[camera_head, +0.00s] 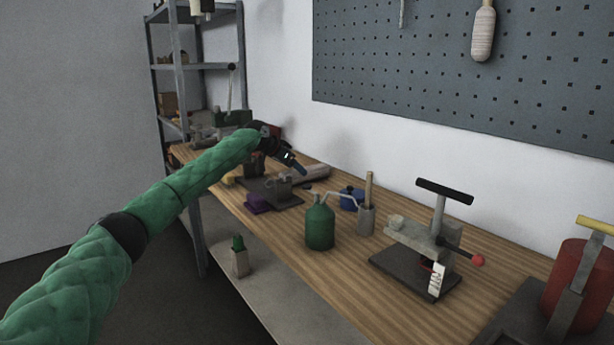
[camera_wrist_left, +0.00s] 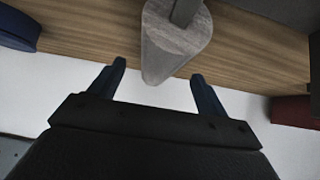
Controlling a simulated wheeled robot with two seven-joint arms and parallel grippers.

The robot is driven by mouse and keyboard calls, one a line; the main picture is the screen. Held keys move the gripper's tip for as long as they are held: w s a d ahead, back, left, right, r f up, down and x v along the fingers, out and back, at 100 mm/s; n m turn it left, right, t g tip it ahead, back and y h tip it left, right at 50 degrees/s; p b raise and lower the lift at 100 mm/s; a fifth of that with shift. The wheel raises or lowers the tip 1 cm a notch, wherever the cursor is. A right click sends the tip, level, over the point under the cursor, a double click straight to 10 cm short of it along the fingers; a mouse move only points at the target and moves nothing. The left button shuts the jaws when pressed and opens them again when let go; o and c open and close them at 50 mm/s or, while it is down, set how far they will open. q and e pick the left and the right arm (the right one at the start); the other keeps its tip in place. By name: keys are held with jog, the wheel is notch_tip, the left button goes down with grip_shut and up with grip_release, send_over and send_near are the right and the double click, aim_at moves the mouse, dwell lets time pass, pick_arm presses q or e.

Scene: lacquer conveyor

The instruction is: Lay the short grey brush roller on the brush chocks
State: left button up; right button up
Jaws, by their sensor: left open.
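A light grey cylinder, which looks like the short brush roller (camera_head: 314,172), lies toward the far back of the wooden bench. Beside it on the left stands a dark base with grey upright blocks (camera_head: 283,188), probably the brush chocks. My left gripper (camera_head: 296,165) is over this spot, at the end of the green-sleeved arm. In the left wrist view the gripper (camera_wrist_left: 158,72) is open, and the grey roller (camera_wrist_left: 165,55) shows between and beyond its two fingers. Contact cannot be told. A dark grey bar crosses the roller's upper part there. My right gripper is out of view.
A green oil can (camera_head: 320,228), a grey cup with a wooden handle (camera_head: 366,218) and a blue round item (camera_head: 350,198) stand nearer. A purple block (camera_head: 257,203) lies near the front edge. A press (camera_head: 420,240) and a red cylinder (camera_head: 578,290) are at right.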

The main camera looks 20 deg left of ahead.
pick_arm(q)
jog(key=shift+x, duration=2.65)
jog(key=shift+c, duration=0.5)
jog(key=c, duration=1.2)
